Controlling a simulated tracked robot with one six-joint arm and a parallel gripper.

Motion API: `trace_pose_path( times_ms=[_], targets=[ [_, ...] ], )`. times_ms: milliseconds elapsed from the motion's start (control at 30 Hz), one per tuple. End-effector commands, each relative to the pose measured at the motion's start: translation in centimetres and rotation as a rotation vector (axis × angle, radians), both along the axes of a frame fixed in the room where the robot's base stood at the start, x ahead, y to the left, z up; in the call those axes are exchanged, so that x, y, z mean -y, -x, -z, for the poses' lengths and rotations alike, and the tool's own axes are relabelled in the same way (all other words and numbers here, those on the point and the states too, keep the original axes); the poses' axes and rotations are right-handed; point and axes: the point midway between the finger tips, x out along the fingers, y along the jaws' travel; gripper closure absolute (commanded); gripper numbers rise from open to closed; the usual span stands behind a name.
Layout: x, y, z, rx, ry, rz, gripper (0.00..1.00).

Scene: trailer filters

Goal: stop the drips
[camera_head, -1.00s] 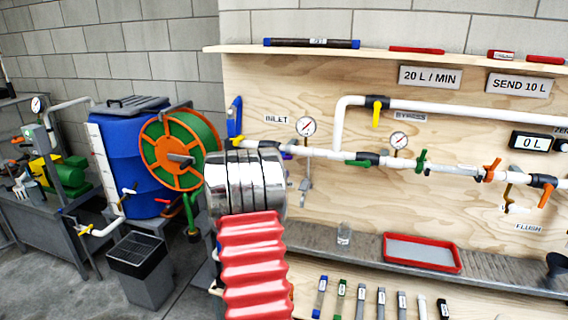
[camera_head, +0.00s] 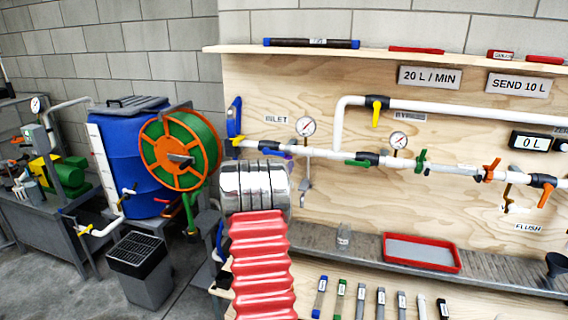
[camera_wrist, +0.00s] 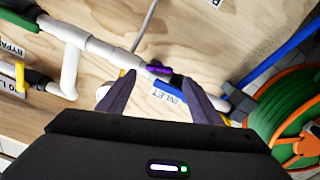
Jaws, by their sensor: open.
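A white pipe run (camera_head: 330,154) crosses the wooden board, with gauges, coloured valve handles and dark fittings. The INLET label (camera_head: 277,119) is above its left end. In the wrist view, my gripper (camera_wrist: 156,98) is open, its two dark fingers apart and empty. I cannot tell whether a finger touches the pipe. In the head view my arm hides the gripper. A green handle (camera_head: 357,162) and an orange handle (camera_head: 491,170) sit farther right. I can make out no drips.
A red-rimmed tray (camera_head: 459,263) and a clear glass (camera_head: 343,237) stand on the grey ledge below the pipes. Several labelled tools (camera_head: 381,302) hang beneath. A green hose reel (camera_head: 208,143) and a blue barrel (camera_head: 118,155) stand left. The upper shelf (camera_head: 385,51) holds spare parts.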

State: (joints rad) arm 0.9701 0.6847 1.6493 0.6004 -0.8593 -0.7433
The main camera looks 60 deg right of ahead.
Motion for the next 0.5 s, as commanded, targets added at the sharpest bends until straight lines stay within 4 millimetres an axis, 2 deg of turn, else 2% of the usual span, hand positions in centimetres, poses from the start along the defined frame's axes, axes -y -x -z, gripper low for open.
trace_pose_path(
  times_ms=[300, 500],
  targets=[
    [3.9, -0.6, 0.1, 0.0, -0.001, 0.001, 0.41],
    [5.6, -0.8, 0.1, 0.0, 0.0, 0.002, 0.41]
  ],
)
